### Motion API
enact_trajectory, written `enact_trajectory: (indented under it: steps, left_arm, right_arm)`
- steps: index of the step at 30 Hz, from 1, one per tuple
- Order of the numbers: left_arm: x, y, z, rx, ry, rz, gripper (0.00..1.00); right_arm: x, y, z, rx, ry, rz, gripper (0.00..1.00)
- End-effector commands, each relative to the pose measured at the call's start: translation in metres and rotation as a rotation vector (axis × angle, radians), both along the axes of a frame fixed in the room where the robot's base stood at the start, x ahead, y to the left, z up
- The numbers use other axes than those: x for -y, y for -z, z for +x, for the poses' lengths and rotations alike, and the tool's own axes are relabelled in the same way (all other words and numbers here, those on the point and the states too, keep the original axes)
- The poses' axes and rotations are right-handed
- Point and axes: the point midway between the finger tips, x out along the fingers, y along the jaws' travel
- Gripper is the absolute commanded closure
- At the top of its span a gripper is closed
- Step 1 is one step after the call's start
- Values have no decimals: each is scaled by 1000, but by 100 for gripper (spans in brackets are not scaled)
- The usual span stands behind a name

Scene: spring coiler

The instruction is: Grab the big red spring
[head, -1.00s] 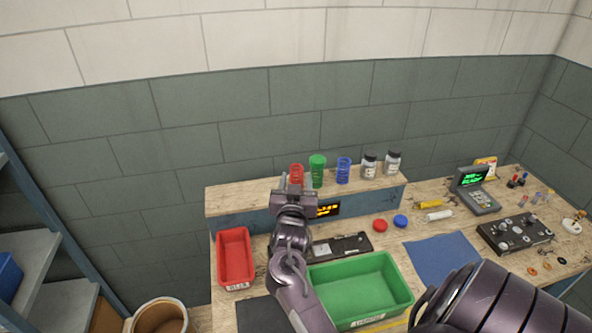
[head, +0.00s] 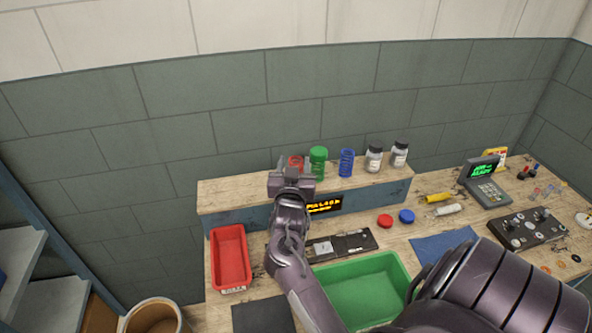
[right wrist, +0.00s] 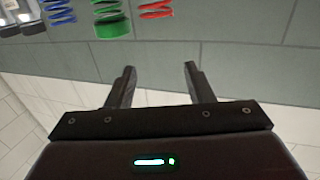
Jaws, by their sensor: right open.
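The red spring (head: 296,160) stands on the raised shelf at the back of the bench, partly hidden behind my right gripper (head: 292,169) in the head view. In the right wrist view, which is upside down, the red spring (right wrist: 156,9) shows at the top edge, cut off by the frame. My right gripper (right wrist: 160,68) is open with nothing between its fingers, and the spring is apart from the fingertips. My left gripper is not in view.
A green spring (head: 318,163) stands close beside the red one, then a blue spring (head: 346,163) and two jars (head: 374,159).

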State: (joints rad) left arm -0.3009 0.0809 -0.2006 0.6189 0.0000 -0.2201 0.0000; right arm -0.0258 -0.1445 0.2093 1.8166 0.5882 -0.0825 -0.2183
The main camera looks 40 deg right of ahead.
Motion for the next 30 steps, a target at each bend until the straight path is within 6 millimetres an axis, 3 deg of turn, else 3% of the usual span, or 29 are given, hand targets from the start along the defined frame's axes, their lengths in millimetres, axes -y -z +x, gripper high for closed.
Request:
enact_trajectory:
  steps: [12, 16, 20, 30]
  left_arm:
    - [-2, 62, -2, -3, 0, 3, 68]
    - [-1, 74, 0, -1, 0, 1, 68]
    - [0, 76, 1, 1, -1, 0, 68]
    - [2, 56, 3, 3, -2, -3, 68]
  right_arm:
    - [0, 61, 0, 0, 0, 0, 52]
    - [0, 74, 0, 0, 0, 0, 52]
    - [1, 76, 2, 1, 0, -1, 52]
    - [28, 67, 26, -1, 1, -2, 52]
